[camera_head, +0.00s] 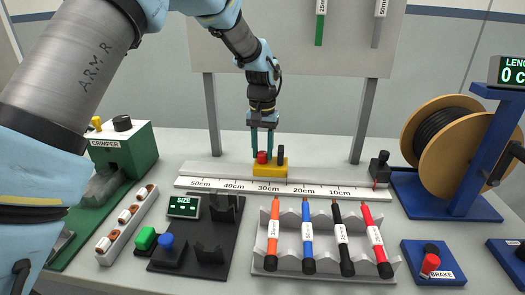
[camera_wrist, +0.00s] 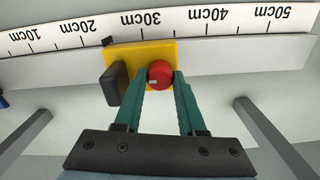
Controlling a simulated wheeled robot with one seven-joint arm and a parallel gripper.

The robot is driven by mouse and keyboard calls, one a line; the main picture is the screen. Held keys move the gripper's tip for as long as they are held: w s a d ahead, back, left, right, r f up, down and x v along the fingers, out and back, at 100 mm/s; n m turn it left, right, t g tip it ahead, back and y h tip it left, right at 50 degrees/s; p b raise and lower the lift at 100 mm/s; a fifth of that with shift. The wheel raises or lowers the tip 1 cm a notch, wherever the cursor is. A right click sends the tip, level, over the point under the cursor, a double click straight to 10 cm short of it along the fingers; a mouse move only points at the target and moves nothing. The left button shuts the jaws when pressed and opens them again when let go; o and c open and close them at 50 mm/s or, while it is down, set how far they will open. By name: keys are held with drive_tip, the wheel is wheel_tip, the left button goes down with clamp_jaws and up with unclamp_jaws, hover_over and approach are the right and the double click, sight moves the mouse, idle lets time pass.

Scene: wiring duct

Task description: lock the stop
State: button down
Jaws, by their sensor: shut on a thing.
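The stop is a yellow block (camera_head: 270,173) on the pale measuring rail, near the 30cm mark. It carries a red round knob (camera_head: 262,157) and a black upright piece (camera_head: 281,153). My gripper (camera_head: 262,150) points down over the block with its green fingers at the red knob. In the wrist view the yellow block (camera_wrist: 140,54) lies beside the scale, and my gripper (camera_wrist: 163,83) has a finger on either side of the red knob (camera_wrist: 160,73). The black piece (camera_wrist: 115,84) is just left of the fingers. The fingers partly hide the knob's sides.
The rail's scale (camera_head: 283,189) runs along the bench. A small black device (camera_head: 379,168) stands at its right end. In front are a rack (camera_head: 325,265) of coloured tools and a black plate with a size display (camera_head: 184,207). A cable spool (camera_head: 440,130) stands right, a green crimper (camera_head: 125,155) left.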

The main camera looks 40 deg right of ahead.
sight(262, 153)
drive_tip(key=c, duration=0.5)
unclamp_jaws()
wheel_tip(262, 153, up, 11)
drive_tip(key=b, duration=0.2)
drive_tip(key=shift+f, duration=0.1)
idle(0.4)
